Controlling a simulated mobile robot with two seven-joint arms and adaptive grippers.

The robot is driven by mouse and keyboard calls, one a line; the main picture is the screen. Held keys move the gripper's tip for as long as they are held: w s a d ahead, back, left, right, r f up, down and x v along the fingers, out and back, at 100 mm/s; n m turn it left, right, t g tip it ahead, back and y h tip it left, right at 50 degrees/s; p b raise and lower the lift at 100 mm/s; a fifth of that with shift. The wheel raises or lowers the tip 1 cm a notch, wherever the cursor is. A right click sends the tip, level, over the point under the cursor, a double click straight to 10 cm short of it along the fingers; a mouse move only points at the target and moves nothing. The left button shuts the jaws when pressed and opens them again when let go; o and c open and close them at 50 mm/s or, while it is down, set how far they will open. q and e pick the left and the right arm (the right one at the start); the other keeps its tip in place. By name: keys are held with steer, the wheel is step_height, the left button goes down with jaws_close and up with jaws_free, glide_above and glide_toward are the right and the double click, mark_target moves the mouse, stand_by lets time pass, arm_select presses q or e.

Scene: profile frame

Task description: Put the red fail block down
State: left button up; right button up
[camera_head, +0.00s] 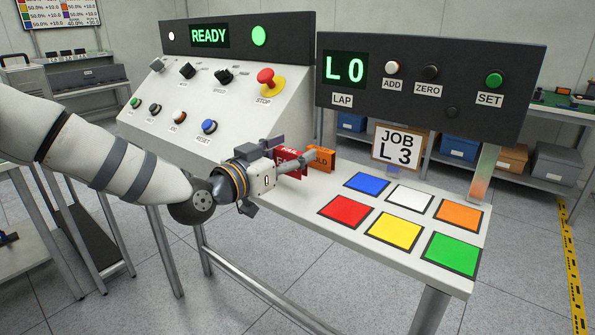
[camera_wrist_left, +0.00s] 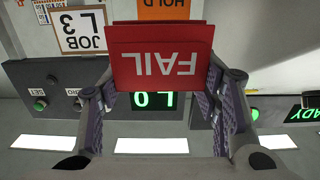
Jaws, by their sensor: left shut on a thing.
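The red FAIL block (camera_head: 289,160) is at the left end of the white table (camera_head: 340,250), partly hidden by my left gripper (camera_head: 291,166). In the left wrist view the FAIL block (camera_wrist_left: 160,62) sits between the two fingers, its lettering upside down. My left gripper is shut on it. I cannot tell whether the block's lower edge touches the table. A red square (camera_head: 345,211) is marked on the table to the right of the gripper, and it is bare. My right gripper is not in view.
An orange HOLD block (camera_head: 321,159) stands just right of the FAIL block. Other bare squares, blue (camera_head: 367,184), white (camera_head: 409,198), orange (camera_head: 459,214), yellow (camera_head: 394,231) and green (camera_head: 452,253), lie on the table. A JOB L3 card (camera_head: 397,145) and console (camera_head: 230,100) stand behind.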

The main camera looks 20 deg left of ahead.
arm_select(q)
steer(key=f, duration=0.3)
steer(key=shift+w+d+f+b, duration=0.15)
steer(key=shift+w+f+b, duration=0.2)
steer(key=shift+f, duration=0.05)
steer(key=shift+r, duration=0.15)
steer(key=o, duration=0.8)
steer(key=shift+o, duration=0.2)
